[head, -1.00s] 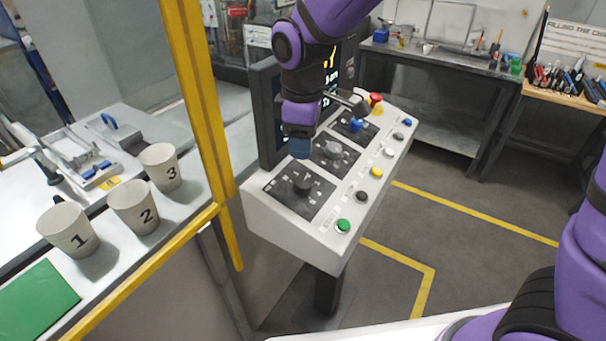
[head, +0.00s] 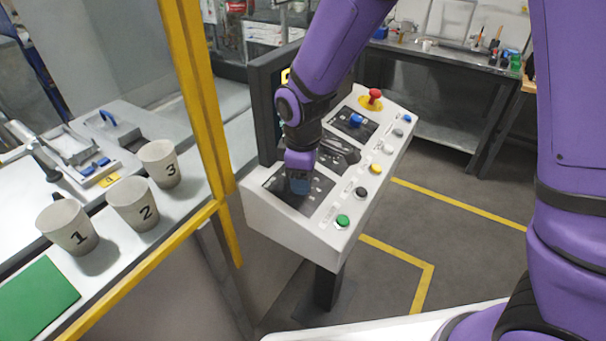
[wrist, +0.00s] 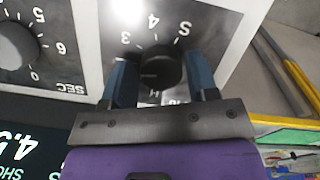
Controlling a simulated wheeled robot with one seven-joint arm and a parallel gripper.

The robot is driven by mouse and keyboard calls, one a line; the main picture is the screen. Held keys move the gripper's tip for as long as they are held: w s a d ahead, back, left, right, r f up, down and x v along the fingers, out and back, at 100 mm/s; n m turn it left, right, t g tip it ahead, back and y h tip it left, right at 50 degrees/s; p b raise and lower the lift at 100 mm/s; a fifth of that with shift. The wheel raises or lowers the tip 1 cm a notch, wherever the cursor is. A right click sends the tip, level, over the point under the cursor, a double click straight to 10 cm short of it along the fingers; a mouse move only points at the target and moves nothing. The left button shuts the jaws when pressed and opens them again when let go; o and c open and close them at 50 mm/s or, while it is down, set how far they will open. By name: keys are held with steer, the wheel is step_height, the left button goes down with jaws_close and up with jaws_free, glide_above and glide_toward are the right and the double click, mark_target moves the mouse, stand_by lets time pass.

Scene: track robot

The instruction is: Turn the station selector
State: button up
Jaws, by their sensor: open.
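The station selector is a black round knob (wrist: 160,70) on a dark dial plate with numbers and an S around it. In the wrist view the knob sits between the two blue fingers of my gripper (wrist: 160,82). The fingers are open, one on each side of the knob; I cannot tell whether they touch it. In the head view my gripper (head: 298,184) is over the near dial plate (head: 272,185) of the white control console (head: 290,240), and it hides the knob.
The console has a green button (head: 342,221), a yellow button (head: 375,169) and a red mushroom button (head: 373,96). A dark screen stands behind the panel. A yellow post (head: 195,90) and several numbered cups are at left.

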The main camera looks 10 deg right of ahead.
steer(key=shift+c, duration=0.5)
steer(key=c, duration=0.6)
steer(key=shift+o, duration=0.3)
steer(key=shift+m, duration=0.3)
steer(key=m, duration=0.3)
steer(key=shift+g+y, duration=0.3)
steer(key=shift+g, duration=0.1)
steer(key=shift+m+y, duration=0.5)
steer(key=shift+m, duration=1.4)
steer(key=o, duration=0.6)
